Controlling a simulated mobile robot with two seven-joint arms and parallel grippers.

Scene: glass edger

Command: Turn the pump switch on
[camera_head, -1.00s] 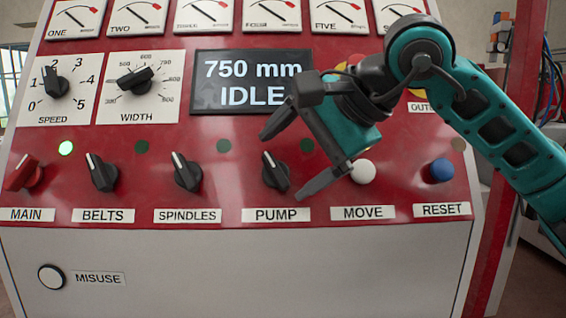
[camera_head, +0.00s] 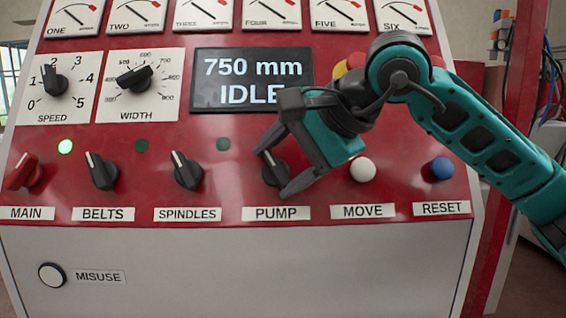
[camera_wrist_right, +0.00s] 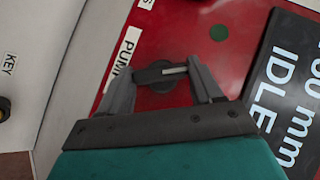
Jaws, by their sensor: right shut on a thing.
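The pump switch (camera_head: 274,170) is a black rotary knob with a white pointer line, above the PUMP label (camera_head: 276,213) on the red panel. Its pointer leans up and to the left, like the belts and spindles knobs. My right gripper (camera_head: 277,172) is at the knob, one finger above it and one below. In the right wrist view the fingers of the gripper (camera_wrist_right: 164,78) are shut on the pump switch (camera_wrist_right: 160,75), one on each side. My left gripper is not in view.
The spindles knob (camera_head: 187,171) is left of the pump switch. The white move button (camera_head: 362,169) and blue reset button (camera_head: 441,169) are to the right. The display (camera_head: 250,80) reads 750 mm IDLE. The lamp above the main switch (camera_head: 65,146) is lit green.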

